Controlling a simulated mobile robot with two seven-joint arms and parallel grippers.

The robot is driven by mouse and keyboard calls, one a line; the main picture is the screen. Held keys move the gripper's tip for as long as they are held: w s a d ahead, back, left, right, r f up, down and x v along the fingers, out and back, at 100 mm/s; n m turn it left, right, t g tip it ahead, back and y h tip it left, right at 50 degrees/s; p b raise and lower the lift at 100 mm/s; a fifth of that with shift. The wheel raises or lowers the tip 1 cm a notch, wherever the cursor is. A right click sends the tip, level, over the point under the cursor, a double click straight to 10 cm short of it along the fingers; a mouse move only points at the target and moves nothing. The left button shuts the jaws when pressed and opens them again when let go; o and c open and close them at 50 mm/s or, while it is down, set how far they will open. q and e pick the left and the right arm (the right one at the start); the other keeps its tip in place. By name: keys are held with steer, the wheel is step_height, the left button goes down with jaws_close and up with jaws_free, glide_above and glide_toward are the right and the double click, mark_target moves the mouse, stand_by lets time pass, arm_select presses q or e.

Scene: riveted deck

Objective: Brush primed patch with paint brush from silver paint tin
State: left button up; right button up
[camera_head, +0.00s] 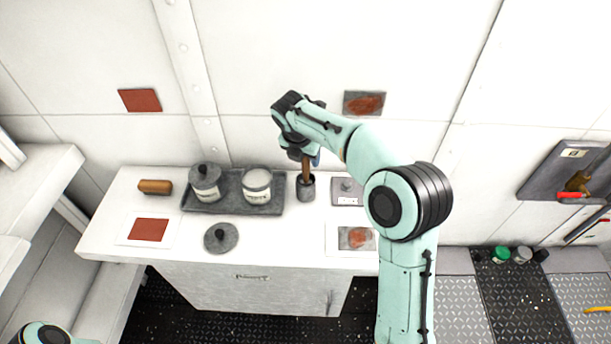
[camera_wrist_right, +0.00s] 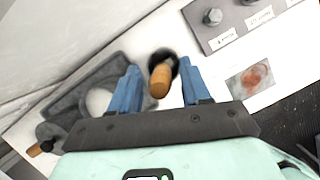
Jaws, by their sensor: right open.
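The paint brush stands upright in a dark cup (camera_head: 306,188), its wooden handle (camera_head: 307,168) pointing up; its bristles are hidden. My right gripper (camera_head: 304,158) is above it, open. In the right wrist view the handle (camera_wrist_right: 160,80) shows between the blue fingers of my gripper (camera_wrist_right: 160,75), with gaps on both sides. An open paint tin (camera_head: 257,186) with pale paint stands on a dark tray, beside a lidded tin (camera_head: 205,182). A red-brown patch (camera_head: 139,100) is on the wall at the left. My left gripper is out of view.
A loose lid (camera_head: 221,238), a wooden-topped block (camera_head: 155,187) and a card with a red-brown square (camera_head: 149,230) lie on the white counter.

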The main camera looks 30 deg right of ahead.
jaws_close()
steer(key=shift+w+r+p, duration=0.1)
steer(key=shift+r+p, duration=0.45)
steer(key=shift+r, duration=2.65)
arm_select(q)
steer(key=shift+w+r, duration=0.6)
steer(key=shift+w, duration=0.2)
arm_select(e)
steer(key=shift+r, duration=1.35)
